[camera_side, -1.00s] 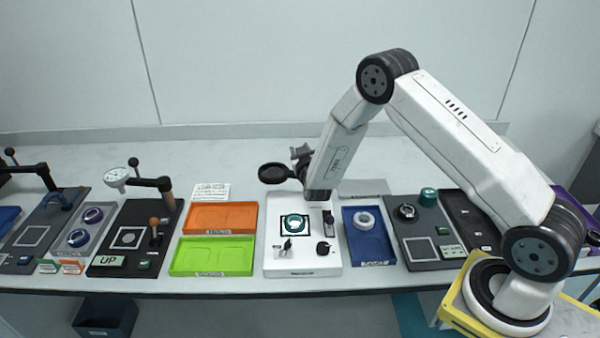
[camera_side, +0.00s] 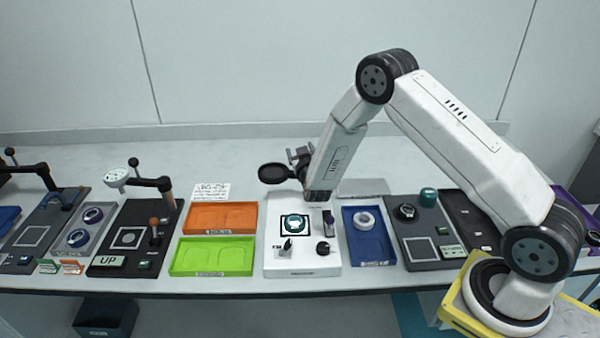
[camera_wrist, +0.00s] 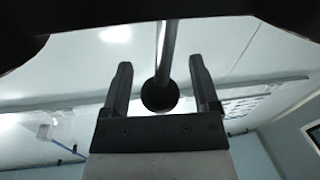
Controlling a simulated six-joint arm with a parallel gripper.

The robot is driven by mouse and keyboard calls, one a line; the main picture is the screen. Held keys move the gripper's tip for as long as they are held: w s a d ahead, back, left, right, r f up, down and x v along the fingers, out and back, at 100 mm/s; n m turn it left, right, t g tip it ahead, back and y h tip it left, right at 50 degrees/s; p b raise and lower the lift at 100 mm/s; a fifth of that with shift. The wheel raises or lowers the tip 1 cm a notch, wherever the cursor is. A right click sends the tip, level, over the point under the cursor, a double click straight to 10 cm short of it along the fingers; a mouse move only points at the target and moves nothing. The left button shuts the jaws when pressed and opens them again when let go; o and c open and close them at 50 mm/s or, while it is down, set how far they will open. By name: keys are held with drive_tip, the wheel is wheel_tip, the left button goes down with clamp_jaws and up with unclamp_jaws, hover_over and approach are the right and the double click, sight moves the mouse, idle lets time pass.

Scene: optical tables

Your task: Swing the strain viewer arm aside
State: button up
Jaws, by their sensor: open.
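The strain viewer arm carries a black round lens (camera_side: 275,173) above the back left of a white station (camera_side: 303,263). A green ring (camera_side: 294,224) lies on the station's black-framed square. My gripper (camera_side: 298,155) is just right of the lens, beside the viewer arm, and is small and partly hidden in the side view. In the wrist view my gripper (camera_wrist: 161,82) is open, its two fingers apart. A dark rod with a round knob (camera_wrist: 160,96) shows between the fingers, with gaps visible on both sides. The viewer arm's post is mostly hidden by my wrist.
An orange tray (camera_side: 221,216) and a green tray (camera_side: 213,257) lie left of the station. A blue tray (camera_side: 369,247) with a pale ring (camera_side: 364,219) is at its right. Dark stations stand farther out on both sides. The table behind is largely clear.

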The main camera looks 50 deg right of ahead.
drive_tip(key=v, duration=0.7)
drive_tip(key=shift+s, duration=0.3)
drive_tip(key=shift+a+r, duration=0.15)
drive_tip(key=shift+r, duration=0.05)
wheel_tip(320, 180, up, 5)
drive_tip(key=shift+f, duration=0.1)
idle(0.7)
drive_tip(key=shift+a, duration=0.1)
drive_tip(key=s+a+n+g+y, duration=0.3)
drive_tip(key=s+a+g+y, duration=0.3)
drive_tip(key=s+a+y, duration=0.25)
drive_tip(key=s+n+g+y, duration=0.1)
drive_tip(key=s+g, duration=0.5)
drive_tip(key=s, duration=0.8)
drive_tip(key=shift+s+a+f+n+y, duration=0.15)
drive_tip(key=shift+s+a+n+y, duration=0.05)
drive_tip(key=shift+a+n+y, duration=0.25)
